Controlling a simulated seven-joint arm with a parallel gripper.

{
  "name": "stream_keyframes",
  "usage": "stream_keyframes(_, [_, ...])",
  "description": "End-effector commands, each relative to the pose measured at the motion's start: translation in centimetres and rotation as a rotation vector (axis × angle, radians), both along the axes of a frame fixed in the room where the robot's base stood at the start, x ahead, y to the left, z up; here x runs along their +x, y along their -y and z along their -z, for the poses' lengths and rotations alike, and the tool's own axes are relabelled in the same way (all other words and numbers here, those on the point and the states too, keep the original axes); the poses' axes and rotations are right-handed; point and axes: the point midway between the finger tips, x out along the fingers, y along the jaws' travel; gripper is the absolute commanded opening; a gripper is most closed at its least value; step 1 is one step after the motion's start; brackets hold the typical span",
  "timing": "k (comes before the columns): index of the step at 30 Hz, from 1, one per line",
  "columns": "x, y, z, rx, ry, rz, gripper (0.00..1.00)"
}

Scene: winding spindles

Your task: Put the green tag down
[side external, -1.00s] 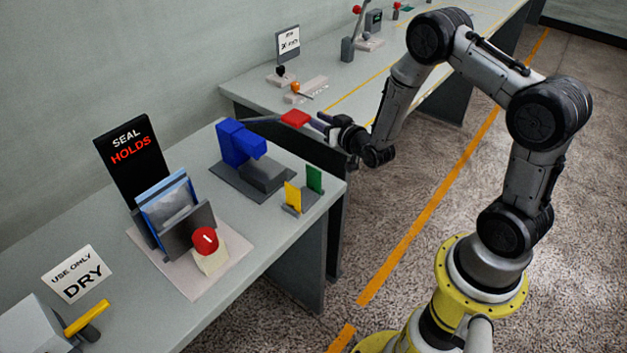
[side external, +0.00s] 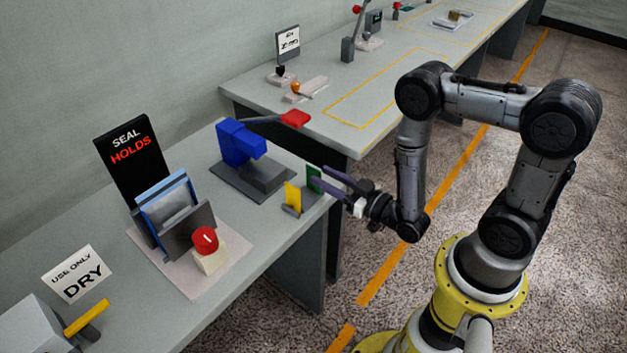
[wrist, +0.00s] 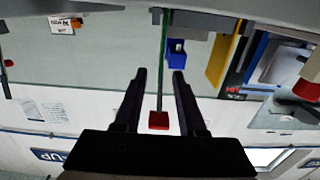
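The green tag (side external: 312,172) stands upright in a small grey holder near the right edge of the near bench, beside the yellow tag (side external: 292,196). My gripper (side external: 319,176) is level with the green tag, and its fingers partly cover it in the side view. In the wrist view my gripper (wrist: 159,72) is open, its two fingers apart. There the green tag (wrist: 165,30) shows edge-on as a thin strip, lined up with the gap between the fingers. I see no contact; whether the fingertips overlap the tag is unclear.
A blue press (side external: 236,143) with a red-ended lever (side external: 296,118) stands behind the tags. A red button (side external: 205,240) and a black "SEAL HOLDS" sign (side external: 127,160) are to the left. The far bench (side external: 340,75) has a clear orange-outlined area.

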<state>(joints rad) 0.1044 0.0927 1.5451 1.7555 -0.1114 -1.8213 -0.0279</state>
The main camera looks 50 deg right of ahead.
Motion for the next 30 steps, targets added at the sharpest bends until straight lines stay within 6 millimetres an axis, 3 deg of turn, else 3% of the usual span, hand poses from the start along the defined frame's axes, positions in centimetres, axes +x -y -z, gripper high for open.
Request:
stream_keyframes(7, [3.4, -0.1, 0.0, 0.000, 0.001, -0.001, 0.40])
stream_keyframes(17, [4.0, 0.0, 0.0, 0.000, -0.001, 0.000, 0.40])
stream_keyframes(24, [4.0, 0.0, 0.0, 0.000, -0.001, 0.000, 0.00])
stream_keyframes(30, [4.0, 0.0, 0.0, 0.000, 0.000, 0.000, 0.00])
